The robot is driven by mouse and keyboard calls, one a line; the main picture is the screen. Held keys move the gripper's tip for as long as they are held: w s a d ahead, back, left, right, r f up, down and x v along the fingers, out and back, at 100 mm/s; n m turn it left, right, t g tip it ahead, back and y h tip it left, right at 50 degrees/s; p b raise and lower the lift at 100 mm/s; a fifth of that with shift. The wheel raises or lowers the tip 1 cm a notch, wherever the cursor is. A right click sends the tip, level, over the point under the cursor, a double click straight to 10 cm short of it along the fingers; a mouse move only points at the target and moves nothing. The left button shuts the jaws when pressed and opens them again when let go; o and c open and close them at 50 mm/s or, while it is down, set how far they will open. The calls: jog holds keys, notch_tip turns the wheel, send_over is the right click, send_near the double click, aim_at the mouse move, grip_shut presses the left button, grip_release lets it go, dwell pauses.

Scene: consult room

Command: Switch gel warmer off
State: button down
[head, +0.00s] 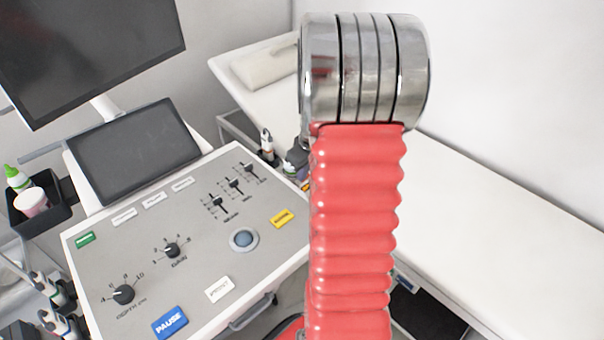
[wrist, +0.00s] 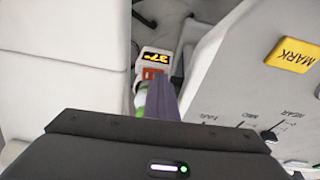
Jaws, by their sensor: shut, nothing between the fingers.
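The gel warmer (wrist: 155,57) shows in the upper middle of the wrist view, a pale unit with a lit orange display that reads about 37. A red switch (wrist: 152,74) sits just below the display; which way it is set is too small to tell. My gripper (wrist: 168,84) is shut and empty, its dark fingers pointing up the picture at the warmer. The fingertips are close to the switch's lower right in the picture; I cannot tell whether they touch. A white and green thing shows partly beside the fingers. In the head view my red arm hides the warmer.
The console (head: 200,255) with knobs, sliders and buttons stands left of my arm; its yellow MARK button (wrist: 292,55) shows close on the right in the wrist view. A white couch (head: 480,210) lies to the right. A dark holder (head: 42,212) with a green-capped bottle is at far left.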

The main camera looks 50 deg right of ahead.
jog(key=shift+f, duration=0.35)
jog(key=shift+r, duration=0.25)
jog(key=w+a+v, duration=0.1)
jog(key=a+v, duration=0.2)
jog(key=v, duration=1)
jog(key=shift+r, duration=0.3)
jog(key=s+a+r, duration=0.2)
jog(key=s+a, duration=0.1)
jog(key=a, duration=0.7)
jog(key=s+a+r+t, duration=0.1)
jog(key=s+a, duration=0.3)
jog(key=a, duration=0.6)
jog(key=s+a+r+t, duration=0.1)
jog(key=s+a+r, duration=0.2)
jog(key=a, duration=0.8)
jog(key=shift+s+y, duration=0.2)
jog(key=shift+y, duration=0.2)
